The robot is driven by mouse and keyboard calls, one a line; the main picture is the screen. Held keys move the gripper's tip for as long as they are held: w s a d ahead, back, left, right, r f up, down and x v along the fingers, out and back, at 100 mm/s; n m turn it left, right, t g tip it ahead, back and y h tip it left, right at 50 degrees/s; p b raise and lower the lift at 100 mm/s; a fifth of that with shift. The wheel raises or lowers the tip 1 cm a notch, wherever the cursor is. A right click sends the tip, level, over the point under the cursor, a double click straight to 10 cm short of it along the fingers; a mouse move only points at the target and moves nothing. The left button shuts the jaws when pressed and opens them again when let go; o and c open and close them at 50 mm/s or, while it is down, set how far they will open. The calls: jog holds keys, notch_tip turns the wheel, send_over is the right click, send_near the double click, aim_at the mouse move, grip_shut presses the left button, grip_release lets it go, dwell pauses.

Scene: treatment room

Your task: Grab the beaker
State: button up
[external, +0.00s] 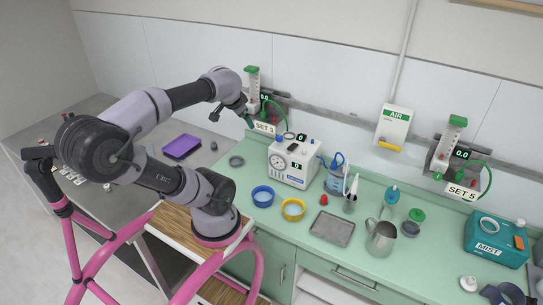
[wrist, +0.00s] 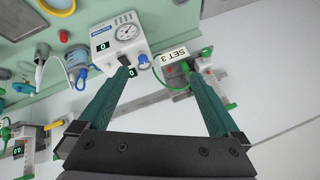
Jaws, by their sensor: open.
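No vessel is clearly marked as the beaker. A glassy bluish container (external: 334,183) with blue-handled items in it stands on the green counter, right of the white gauge box; it also shows upside down at the left of the wrist view (wrist: 77,62). A grey metal jug (external: 381,241) with a handle stands nearer the counter's front. My gripper (wrist: 158,76) is open and empty, its two green fingers wide apart. In the external view it is up near the wall by the SET 3 flowmeter, well away from both vessels.
The white gauge box (external: 294,161) stands below my gripper. The SET 3 flowmeter (external: 252,85) is close on the wall. Blue (external: 263,196) and yellow (external: 293,209) rings, a metal tray (external: 332,229) and a small cup with tools (external: 350,205) crowd the counter.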

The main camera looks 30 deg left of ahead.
jog(key=w+a+f+m+g+y, duration=0.15)
jog(key=a+f+g+y, duration=0.3)
jog(key=a, duration=1.25)
jog(key=w+a+f+g+y, duration=0.35)
jog(key=a+f+y, duration=0.2)
jog(key=a, duration=1.15)
jog(key=w+a+f+g+y, duration=0.2)
jog(key=a+f+g+y, duration=0.25)
jog(key=a, duration=1.25)
jog(key=s+a+f+m+t+y, duration=0.1)
jog(key=a+f+m+t+y, duration=0.2)
jog(key=a+f+m, duration=0.65)
jog(key=s+a+f+m+t, duration=0.1)
jog(key=f+m+t, duration=0.1)
jog(key=f, duration=0.4)
jog(key=s+a+f+m+t+h, duration=0.1)
jog(key=a+f+t, duration=0.1)
jog(key=f, duration=0.5)
jog(key=s+a+f+m+t+h, duration=0.1)
jog(key=a+f+m+t, duration=0.1)
jog(key=f, duration=0.4)
jog(key=shift+f+m+t, duration=0.3)
jog(key=shift+f+t, duration=0.05)
jog(key=shift+f, duration=0.05)
jog(key=x, duration=1)
jog(key=shift+s+a+f, duration=0.1)
jog(key=shift+s+a, duration=0.05)
jog(key=shift+a, duration=0.15)
jog(key=c, duration=1.3)
